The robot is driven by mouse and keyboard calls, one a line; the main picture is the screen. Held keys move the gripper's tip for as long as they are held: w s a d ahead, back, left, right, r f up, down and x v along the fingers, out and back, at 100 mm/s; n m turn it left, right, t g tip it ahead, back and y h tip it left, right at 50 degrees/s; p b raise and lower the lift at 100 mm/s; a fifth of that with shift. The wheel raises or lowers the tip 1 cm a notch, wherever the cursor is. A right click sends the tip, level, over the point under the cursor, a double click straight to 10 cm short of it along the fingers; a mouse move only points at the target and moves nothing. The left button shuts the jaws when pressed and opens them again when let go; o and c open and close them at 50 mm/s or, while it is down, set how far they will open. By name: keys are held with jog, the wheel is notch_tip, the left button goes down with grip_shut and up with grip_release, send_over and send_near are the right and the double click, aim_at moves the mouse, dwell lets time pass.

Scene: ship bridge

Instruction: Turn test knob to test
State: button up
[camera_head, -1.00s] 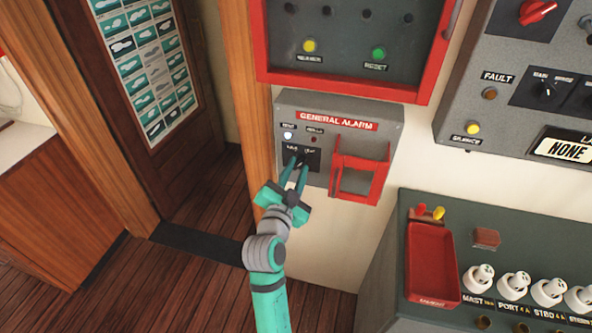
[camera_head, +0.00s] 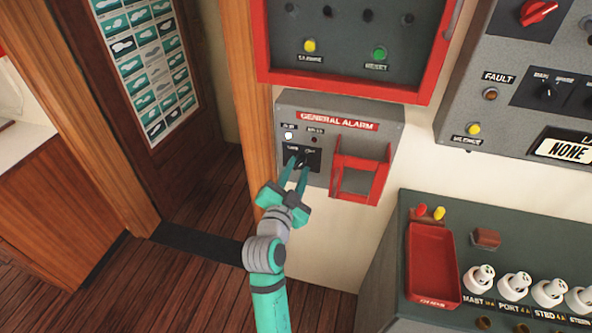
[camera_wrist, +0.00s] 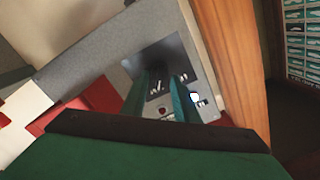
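The grey general alarm box (camera_head: 390,115) is on the wall in the head view, with a red title strip. The test knob sits on a small black plate (camera_head: 313,156) at its lower left, which also shows in the wrist view (camera_wrist: 150,58). My gripper (camera_head: 298,164) has its two teal fingertips at this plate. The fingers reach to either side of the knob's place, with a gap between them. The knob is mostly hidden by the fingers, so its pointing and whether they touch it cannot be told. A white lamp (camera_head: 288,135) is lit above the plate.
A red guard frame (camera_head: 361,172) stands out from the box just right of my gripper. A red-framed cabinet (camera_head: 345,88) is above. A console with a red tray (camera_head: 433,262) is at the lower right. The wooden door post (camera_head: 262,130) is close on the left.

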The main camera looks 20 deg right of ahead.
jog(key=v, duration=1)
jog(key=shift+s+a, duration=0.25)
jog(key=shift+f, duration=0.1)
jog(key=s+a+f+n+y, duration=0.4)
jog(key=s+f+n, duration=0.1)
jog(key=s+f, duration=0.25)
jog(key=s+a+f+n+y, duration=0.35)
jog(key=s+f+n, duration=0.2)
jog(key=f, duration=0.35)
jog(key=s+a+n+y, duration=0.1)
jog(key=s+a, duration=0.2)
jog(key=s, duration=0.8)
jog(key=s+a+f+n+y, duration=0.1)
jog(key=s+a+n, duration=0.1)
jog(key=s, duration=0.9)
jog(key=shift+a, duration=0.4)
jog(key=shift+f+n+y, duration=0.1)
jog(key=shift+n+y, duration=0.15)
jog(key=shift+c, duration=0.2)
